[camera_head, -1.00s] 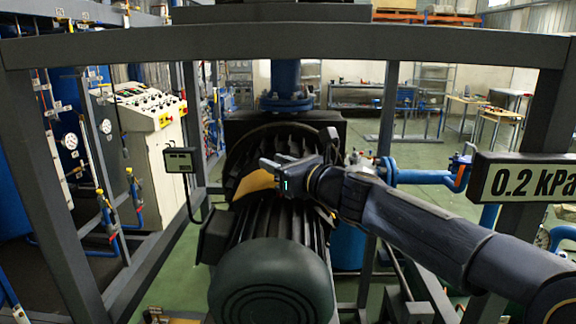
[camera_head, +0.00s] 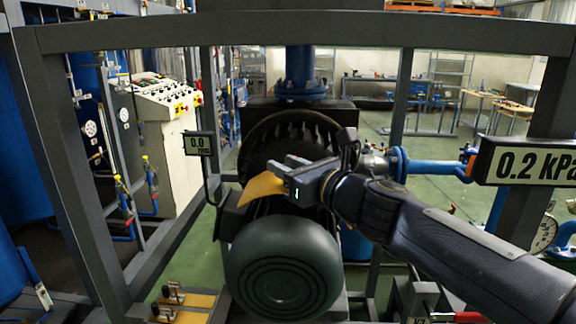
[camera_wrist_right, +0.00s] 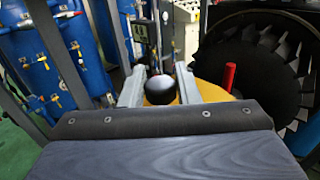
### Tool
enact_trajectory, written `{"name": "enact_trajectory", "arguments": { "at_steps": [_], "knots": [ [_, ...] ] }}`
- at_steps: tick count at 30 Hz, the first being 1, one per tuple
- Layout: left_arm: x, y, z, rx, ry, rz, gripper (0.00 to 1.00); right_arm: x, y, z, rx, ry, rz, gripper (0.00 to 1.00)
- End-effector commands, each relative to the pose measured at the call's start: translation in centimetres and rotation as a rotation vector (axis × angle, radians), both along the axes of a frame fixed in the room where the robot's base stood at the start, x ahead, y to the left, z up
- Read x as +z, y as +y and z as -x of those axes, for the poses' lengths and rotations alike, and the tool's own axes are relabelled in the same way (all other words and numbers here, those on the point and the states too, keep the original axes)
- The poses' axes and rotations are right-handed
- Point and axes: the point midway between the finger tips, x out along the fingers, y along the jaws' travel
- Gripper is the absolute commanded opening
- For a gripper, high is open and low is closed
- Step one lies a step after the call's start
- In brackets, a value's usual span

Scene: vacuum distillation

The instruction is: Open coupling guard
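The coupling guard is a yellow curved cover (camera_head: 262,188) over the shaft, between the dark finned housing and the motor (camera_head: 283,268). It sits tilted, its free edge towards the left. In the right wrist view the yellow guard (camera_wrist_right: 208,91) shows behind my fingers, with a round black knob (camera_wrist_right: 160,90) in front of it. My right gripper (camera_head: 289,172) is at the top of the guard. The gripper hides part of the guard. My left gripper is not in view.
A grey frame surrounds the machine, with a top beam (camera_head: 300,36) in front. A small display (camera_head: 199,144) stands left and a 0.2 kPa display (camera_head: 528,161) right. A red rod (camera_wrist_right: 229,77) rises near the fingers, close to the bladed wheel (camera_wrist_right: 258,65).

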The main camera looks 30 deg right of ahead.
Motion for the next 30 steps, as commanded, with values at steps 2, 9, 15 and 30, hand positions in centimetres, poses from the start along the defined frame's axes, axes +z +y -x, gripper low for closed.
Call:
{"name": "enact_trajectory", "arguments": {
  "at_steps": [2, 9, 15, 30],
  "knots": [
    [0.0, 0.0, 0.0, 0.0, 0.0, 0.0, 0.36, -0.1, 0.0, 0.0, 0.0, 0.001, -0.001, 0.39],
    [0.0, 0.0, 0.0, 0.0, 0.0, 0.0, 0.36, 0.0, 0.0, 0.0, 0.0, 0.0, 0.0, 0.48],
    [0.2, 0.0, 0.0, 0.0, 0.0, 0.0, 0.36, 0.1, -0.3, 0.8, -0.001, -0.001, 0.002, 0.48],
    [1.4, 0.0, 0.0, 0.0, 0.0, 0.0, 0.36, 0.0, -1.8, 7.4, -0.001, 0.0, 0.0, 0.48]
  ]
}}
